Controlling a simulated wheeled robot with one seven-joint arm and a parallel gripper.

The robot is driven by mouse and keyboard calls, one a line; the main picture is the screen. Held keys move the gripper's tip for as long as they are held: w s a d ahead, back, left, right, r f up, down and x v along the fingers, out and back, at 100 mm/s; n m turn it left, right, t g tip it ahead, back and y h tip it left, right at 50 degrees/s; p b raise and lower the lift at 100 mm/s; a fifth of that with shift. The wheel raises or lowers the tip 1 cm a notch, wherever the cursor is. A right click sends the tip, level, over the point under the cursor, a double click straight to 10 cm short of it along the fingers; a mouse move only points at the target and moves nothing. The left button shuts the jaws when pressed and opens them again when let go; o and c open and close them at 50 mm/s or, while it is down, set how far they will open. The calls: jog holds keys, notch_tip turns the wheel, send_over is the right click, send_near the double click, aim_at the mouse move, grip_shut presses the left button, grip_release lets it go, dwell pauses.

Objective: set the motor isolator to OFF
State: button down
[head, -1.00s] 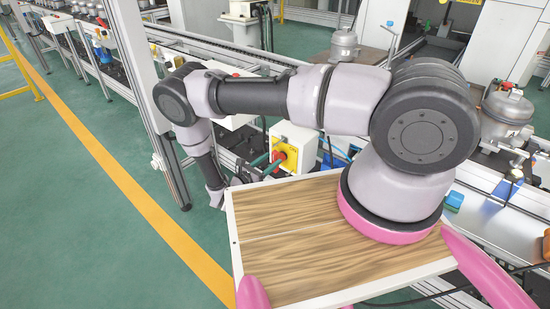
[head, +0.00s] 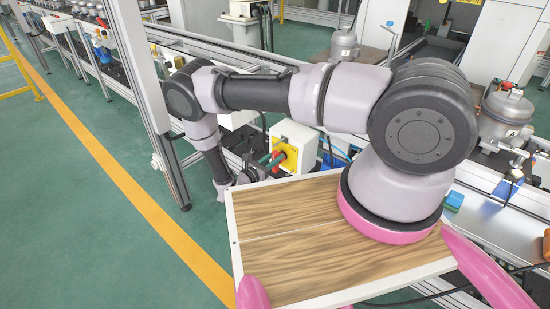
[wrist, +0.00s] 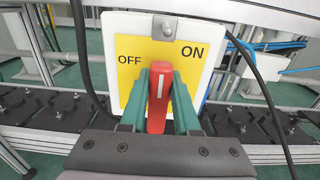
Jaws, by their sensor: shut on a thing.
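The motor isolator is a white box with a yellow plate (head: 291,156) in the head view. In the wrist view its yellow plate (wrist: 132,46) shows OFF on the left and ON on the right. Its red handle (wrist: 158,97) stands nearly upright between the two words, its white mark pointing up. My gripper (wrist: 160,98) has its green fingers on both sides of the handle, shut on it. In the head view the green fingers (head: 267,160) reach the box from the left, with part of the red handle (head: 283,157) showing.
A dark cable (wrist: 268,95) hangs right of the box, another left of it. A conveyor with dark plates (wrist: 55,112) runs behind. In the head view my arm passes over a wood-topped board (head: 285,265). Green floor (head: 90,220) lies open at left.

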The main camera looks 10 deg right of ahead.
jog(key=shift+w+n, duration=0.1)
jog(key=shift+n, duration=0.2)
jog(key=n, duration=0.3)
jog(key=shift+w+a+f+n, duration=0.1)
jog(key=shift+w+a+n, duration=0.2)
jog(key=shift+n, duration=0.1)
jog(key=n, duration=0.4)
jog(key=shift+w+a+f+n, duration=0.25)
jog(key=shift+w+f+n, duration=0.05)
jog(key=shift+w, duration=0.05)
jog(key=shift+w+a+f+n, duration=0.1)
jog(key=shift+f+n, duration=0.2)
jog(key=shift+n, duration=1.15)
jog(key=shift+w+a+f+n, duration=0.1)
jog(key=shift+f+n, duration=0.2)
jog(key=shift+n, duration=1.2)
jog(key=shift+w+f+n, duration=0.1)
jog(key=shift+f+n, duration=0.2)
jog(key=shift+n, duration=1.15)
jog(key=c, duration=0.6)
grip_release()
jog(key=shift+c, duration=0.2)
